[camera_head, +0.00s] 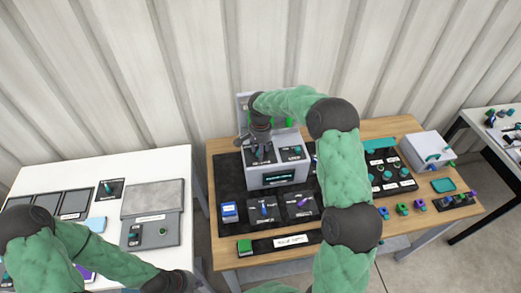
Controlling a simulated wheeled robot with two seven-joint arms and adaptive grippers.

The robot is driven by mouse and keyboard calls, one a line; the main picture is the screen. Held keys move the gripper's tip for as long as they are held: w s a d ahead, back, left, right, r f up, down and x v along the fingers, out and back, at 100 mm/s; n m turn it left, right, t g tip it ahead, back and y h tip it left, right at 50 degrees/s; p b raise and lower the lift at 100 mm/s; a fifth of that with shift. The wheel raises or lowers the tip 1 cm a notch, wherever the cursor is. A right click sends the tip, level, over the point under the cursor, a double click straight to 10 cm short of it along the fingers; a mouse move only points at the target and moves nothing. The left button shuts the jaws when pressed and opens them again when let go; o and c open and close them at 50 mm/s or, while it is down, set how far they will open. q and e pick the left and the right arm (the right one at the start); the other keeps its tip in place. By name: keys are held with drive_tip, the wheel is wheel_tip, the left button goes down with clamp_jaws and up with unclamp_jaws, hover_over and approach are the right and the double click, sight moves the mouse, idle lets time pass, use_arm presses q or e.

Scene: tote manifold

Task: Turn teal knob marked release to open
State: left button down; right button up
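A grey box-shaped unit (275,177) stands on the wooden table, with two dark panels on its sloped top. A small teal knob (297,152) shows on its right panel. Its left panel (262,158) also bears a teal part, just below my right gripper (258,146). My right gripper points down there; its fingers are too small and dark to tell whether they touch anything. The panel lettering is too small to read, so I cannot tell which knob is marked release. My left gripper (180,283) is low at the picture's bottom edge, partly cut off, beside the white table.
More teal knobs (388,174) sit on a dark panel to the right, partly behind my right arm. The white table (165,165) at left holds grey plates and small knobs. A grey box (426,148) and several small coloured parts (403,208) lie at right.

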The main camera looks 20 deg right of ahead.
wheel_tip(320, 180, up, 12)
idle(0.7)
idle(0.4)
